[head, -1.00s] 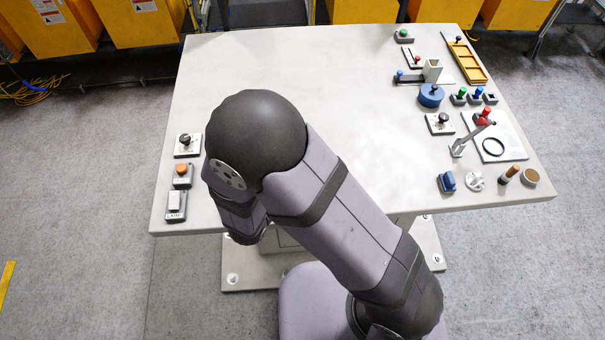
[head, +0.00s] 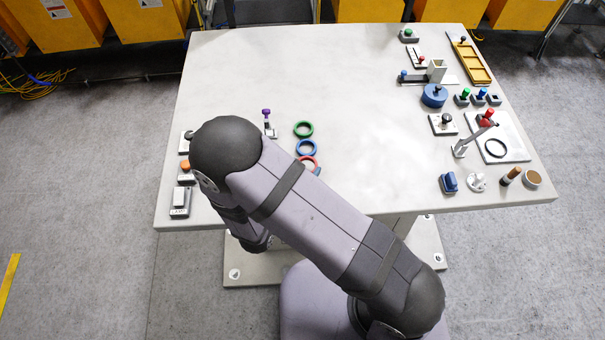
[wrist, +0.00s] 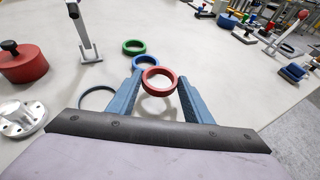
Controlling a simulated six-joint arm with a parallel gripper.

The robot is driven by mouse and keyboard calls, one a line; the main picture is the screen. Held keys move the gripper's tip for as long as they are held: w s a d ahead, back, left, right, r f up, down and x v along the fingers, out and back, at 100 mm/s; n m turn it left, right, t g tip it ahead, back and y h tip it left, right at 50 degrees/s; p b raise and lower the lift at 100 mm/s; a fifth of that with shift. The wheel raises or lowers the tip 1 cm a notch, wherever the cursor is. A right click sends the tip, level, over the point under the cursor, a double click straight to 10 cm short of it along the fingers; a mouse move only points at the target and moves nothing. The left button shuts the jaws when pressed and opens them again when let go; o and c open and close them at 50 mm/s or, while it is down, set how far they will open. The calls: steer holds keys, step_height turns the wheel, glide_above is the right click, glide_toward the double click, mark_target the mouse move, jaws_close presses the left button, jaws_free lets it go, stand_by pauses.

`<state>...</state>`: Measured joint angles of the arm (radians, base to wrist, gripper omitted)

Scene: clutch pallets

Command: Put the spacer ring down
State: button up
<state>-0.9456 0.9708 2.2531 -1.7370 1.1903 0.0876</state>
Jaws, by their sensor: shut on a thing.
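My gripper (wrist: 160,76) is shut on a red ring (wrist: 160,91), with a blue finger on each side of it. The ring looks slightly above the table, with a pale shadow below it. In the head view the red ring (head: 308,157) shows partly beside my arm, which hides most of the gripper. A blue ring (head: 298,148) lies just beyond it, and a green ring (head: 303,136) farther still. In the wrist view the blue ring (wrist: 146,58) is partly behind the red one, and the green ring (wrist: 134,53) is clear.
A purple-handled upright device (head: 267,122) stands left of the rings. In the wrist view a red knobbed cylinder (wrist: 22,68), a white flanged part (wrist: 20,124) and a thin dark ring (wrist: 82,97) are at left. The table's middle (head: 370,110) is clear; fixtures line its right side.

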steer(key=shift+f, duration=1.3)
steer(key=shift+f, duration=0.1)
